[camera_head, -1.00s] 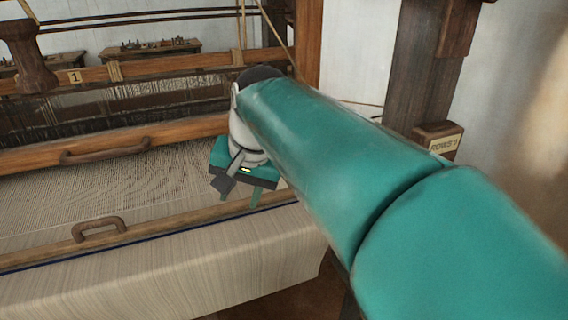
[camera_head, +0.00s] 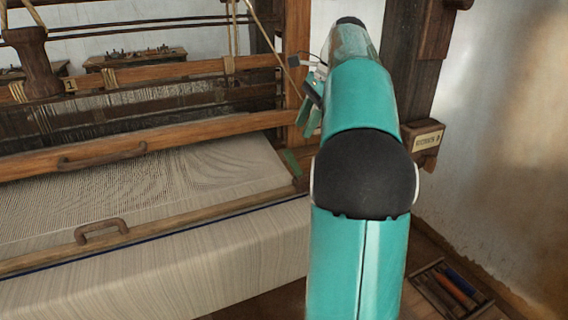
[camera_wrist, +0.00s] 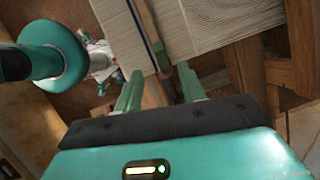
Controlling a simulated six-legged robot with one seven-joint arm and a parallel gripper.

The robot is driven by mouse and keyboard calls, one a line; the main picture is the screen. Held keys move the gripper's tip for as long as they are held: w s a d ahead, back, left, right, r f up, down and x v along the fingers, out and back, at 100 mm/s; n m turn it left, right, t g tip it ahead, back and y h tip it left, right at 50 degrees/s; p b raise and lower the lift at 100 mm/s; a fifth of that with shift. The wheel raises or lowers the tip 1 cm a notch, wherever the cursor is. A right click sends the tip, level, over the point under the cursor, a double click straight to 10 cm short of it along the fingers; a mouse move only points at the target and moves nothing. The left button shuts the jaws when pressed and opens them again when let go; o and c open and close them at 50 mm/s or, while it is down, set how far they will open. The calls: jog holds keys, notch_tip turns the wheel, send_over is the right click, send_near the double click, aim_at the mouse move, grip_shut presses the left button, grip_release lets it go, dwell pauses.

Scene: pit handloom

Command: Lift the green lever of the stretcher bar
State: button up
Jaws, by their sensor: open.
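The green lever (camera_head: 291,162) shows as a small green strip at the right end of the wooden stretcher bar (camera_head: 200,213), beside the cloth's edge. In the wrist view the lever (camera_wrist: 162,55) sits at the end of the bar (camera_wrist: 149,28), between and just beyond my fingertips in the picture. My gripper (camera_head: 308,122) is open and empty, above and a little behind the lever in the head view. In the wrist view its two green fingers (camera_wrist: 159,72) point towards the lever, apart from each other. I cannot tell the exact height gap. My arm partly hides the loom's right side.
The woven cloth (camera_head: 180,260) hangs over the loom's front. A wooden beam with a handle (camera_head: 105,155) crosses behind. A dark post with a labelled box (camera_head: 427,138) stands right. A tray of tools (camera_head: 450,290) lies low at the right.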

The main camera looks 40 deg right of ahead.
aim_at(294, 166)
jog(key=x, duration=1.2)
grip_shut()
